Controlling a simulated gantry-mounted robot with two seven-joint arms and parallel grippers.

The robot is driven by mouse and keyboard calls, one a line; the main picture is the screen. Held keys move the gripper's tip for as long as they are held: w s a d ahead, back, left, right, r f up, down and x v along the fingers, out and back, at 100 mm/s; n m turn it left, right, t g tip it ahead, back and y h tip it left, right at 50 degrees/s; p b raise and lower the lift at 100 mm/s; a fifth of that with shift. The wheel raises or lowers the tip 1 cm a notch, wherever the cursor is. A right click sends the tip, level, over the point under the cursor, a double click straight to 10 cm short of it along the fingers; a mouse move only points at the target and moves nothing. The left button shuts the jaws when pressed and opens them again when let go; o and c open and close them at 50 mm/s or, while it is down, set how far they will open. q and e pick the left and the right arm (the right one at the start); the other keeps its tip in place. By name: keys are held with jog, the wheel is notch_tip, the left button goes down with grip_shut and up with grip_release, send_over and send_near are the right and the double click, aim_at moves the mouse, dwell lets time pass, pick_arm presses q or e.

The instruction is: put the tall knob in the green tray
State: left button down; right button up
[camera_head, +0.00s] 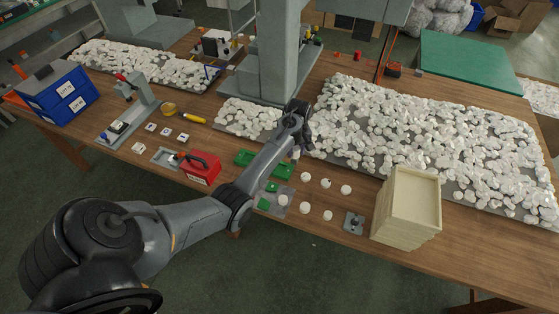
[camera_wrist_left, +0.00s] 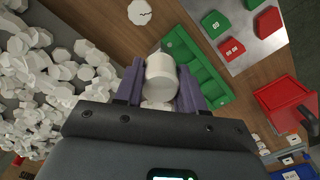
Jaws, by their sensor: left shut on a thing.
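My left gripper (camera_head: 296,150) is over the table, just right of the green tray (camera_head: 243,158) in the head view. In the left wrist view, its purple fingers (camera_wrist_left: 160,82) are shut on a white cylindrical tall knob (camera_wrist_left: 160,70), one finger on each side. The tray's green wall and compartments (camera_wrist_left: 222,92) show just beyond and right of the knob there; the knob overlaps the tray's edge in the picture. I cannot tell its exact height above the table. In the head view the arm hides part of the tray. My right gripper is not in view.
Several loose white knobs (camera_head: 326,184) stand right of the tray. A grey plate (camera_head: 264,193) with green pieces lies in front. A red toolbox (camera_head: 200,168) stands left, a wooden box stack (camera_head: 407,205) right. White-part heaps (camera_head: 430,140) cover the back.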

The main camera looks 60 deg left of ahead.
pick_arm(q)
jog(key=s+a+f, duration=0.1)
jog(key=f, duration=0.1)
jog(key=s+a+f, duration=0.1)
jog(key=a+f, duration=0.1)
jog(key=s+a+f+b, duration=0.1)
jog(key=s+f, duration=0.1)
jog(key=f, duration=0.1)
jog(key=shift+a, duration=0.3)
jog(key=shift+f, duration=0.4)
jog(key=shift+f, duration=0.15)
jog(key=c, duration=0.7)
grip_release()
